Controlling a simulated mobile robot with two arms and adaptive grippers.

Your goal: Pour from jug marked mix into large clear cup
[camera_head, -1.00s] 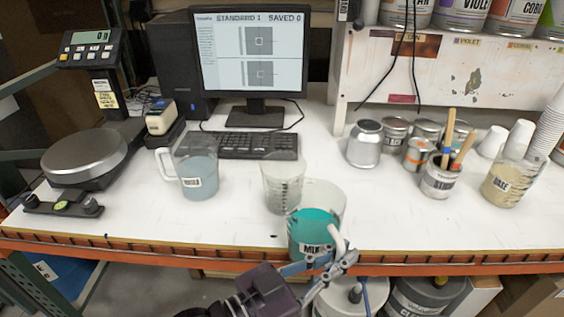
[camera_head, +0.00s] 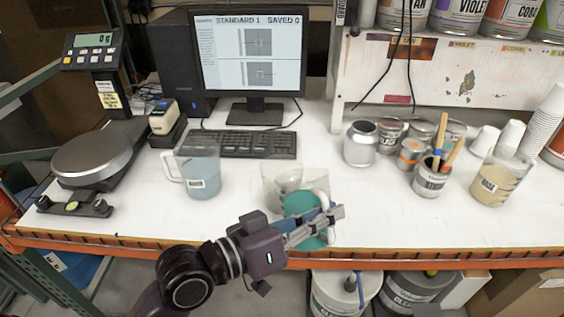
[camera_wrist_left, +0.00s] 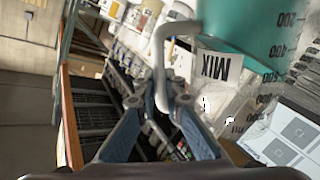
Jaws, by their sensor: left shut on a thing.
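The jug marked mix (camera_head: 297,207) holds teal liquid and is held tilted over the table's front part. My right gripper is out of view.
A jug of blue-grey liquid (camera_head: 201,182) stands left of the cup. The keyboard (camera_head: 240,144) and monitor (camera_head: 250,50) are behind. Cans, a brush pot (camera_head: 430,182) and a jug of beige liquid (camera_head: 492,188) stand right. The front right tabletop is clear.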

